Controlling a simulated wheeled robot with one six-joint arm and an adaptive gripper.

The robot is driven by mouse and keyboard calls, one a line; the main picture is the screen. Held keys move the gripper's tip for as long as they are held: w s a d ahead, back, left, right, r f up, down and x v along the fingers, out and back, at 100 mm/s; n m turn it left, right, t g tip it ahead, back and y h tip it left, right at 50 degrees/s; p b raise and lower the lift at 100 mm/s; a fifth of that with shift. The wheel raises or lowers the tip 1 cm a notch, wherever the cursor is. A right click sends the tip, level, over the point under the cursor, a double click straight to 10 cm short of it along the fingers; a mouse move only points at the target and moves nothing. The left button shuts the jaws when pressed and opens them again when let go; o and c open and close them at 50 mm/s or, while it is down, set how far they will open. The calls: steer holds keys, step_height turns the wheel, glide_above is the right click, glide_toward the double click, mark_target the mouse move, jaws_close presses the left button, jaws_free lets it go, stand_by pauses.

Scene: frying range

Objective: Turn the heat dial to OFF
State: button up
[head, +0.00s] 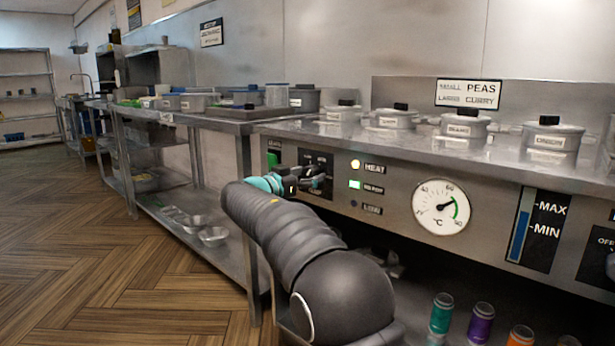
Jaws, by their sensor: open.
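My arm reaches from the bottom middle to the left end of the steel control panel (400,190). My gripper (314,178) is in front of a black dial plate (323,158) there. It is small in the picture and covers most of the plate, so I cannot see the knob, where it points, or whether my fingers touch it. A second black plate (598,243), lettered "OFF", is cut by the right edge, with part of a grey knob (610,264) beside it. I cannot tell from the lettering which dial is the heat dial.
The HEAT lamp (355,164) glows yellow and a green lamp (355,184) is lit below it. A round °C gauge (440,207) and a MAX/MIN level strip (521,225) are farther right. Several lidded pots (553,137) sit on top. Coloured bottles (440,314) stand low at front.

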steer(key=c, duration=1.2)
steer(key=shift+o, duration=0.2)
